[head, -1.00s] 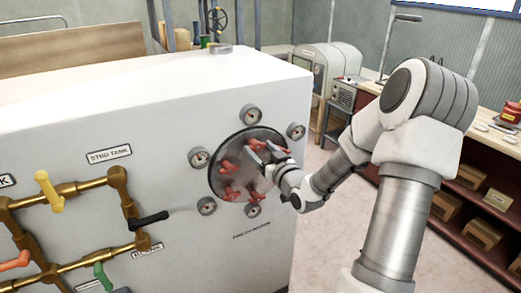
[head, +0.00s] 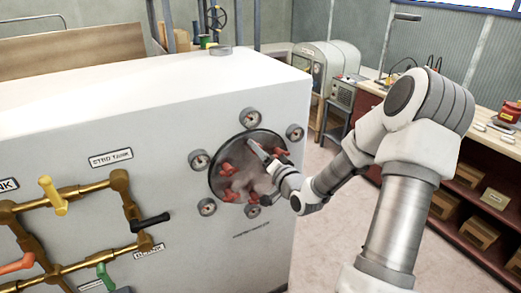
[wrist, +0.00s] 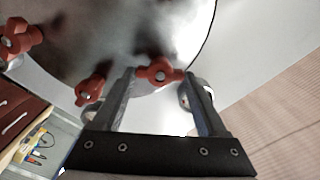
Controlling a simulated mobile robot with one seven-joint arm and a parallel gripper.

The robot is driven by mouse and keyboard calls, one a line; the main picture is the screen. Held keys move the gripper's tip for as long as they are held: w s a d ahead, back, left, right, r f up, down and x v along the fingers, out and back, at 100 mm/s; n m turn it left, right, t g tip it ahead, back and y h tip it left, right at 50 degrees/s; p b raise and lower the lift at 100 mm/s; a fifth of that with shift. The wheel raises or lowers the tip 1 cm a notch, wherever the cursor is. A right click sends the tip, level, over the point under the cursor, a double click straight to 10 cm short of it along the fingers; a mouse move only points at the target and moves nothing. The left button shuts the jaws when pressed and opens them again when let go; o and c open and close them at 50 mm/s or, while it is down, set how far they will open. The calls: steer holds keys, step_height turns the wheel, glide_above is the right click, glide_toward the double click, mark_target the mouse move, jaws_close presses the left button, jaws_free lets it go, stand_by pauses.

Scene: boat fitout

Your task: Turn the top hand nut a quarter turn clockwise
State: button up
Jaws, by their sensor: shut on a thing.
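A round metal cover (head: 240,165) on the white tank's front carries several red hand nuts. Red nuts show at its left (head: 225,168), lower left (head: 231,195) and right (head: 281,153) in the head view. My gripper (head: 251,146) reaches in from the right to the cover's upper part, where its fingers hide what they hold. In the wrist view, my gripper's fingertips (wrist: 160,76) are shut on a red hand nut (wrist: 160,71), one finger at each side. Two more red nuts, nearer (wrist: 90,90) and farther (wrist: 20,38), stand free to its left.
Round gauges (head: 250,117) ring the cover close to my gripper. Brass pipes (head: 70,192) with coloured handles are on the tank's left. A bench (head: 483,245) with shelves stands at the right. Bare floor (head: 325,230) lies between tank and bench.

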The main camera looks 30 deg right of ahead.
steer(key=shift+f+m+p, duration=0.1)
steer(key=shift+m+p, duration=1.4)
steer(key=shift+m, duration=2.7)
steer(key=o, duration=1.3)
steer(key=shift+s, duration=0.1)
steer(key=s+p, duration=0.5)
steer(key=s, duration=1.2)
steer(key=shift+s+d+p, duration=0.15)
steer(key=shift+d+p, duration=0.2)
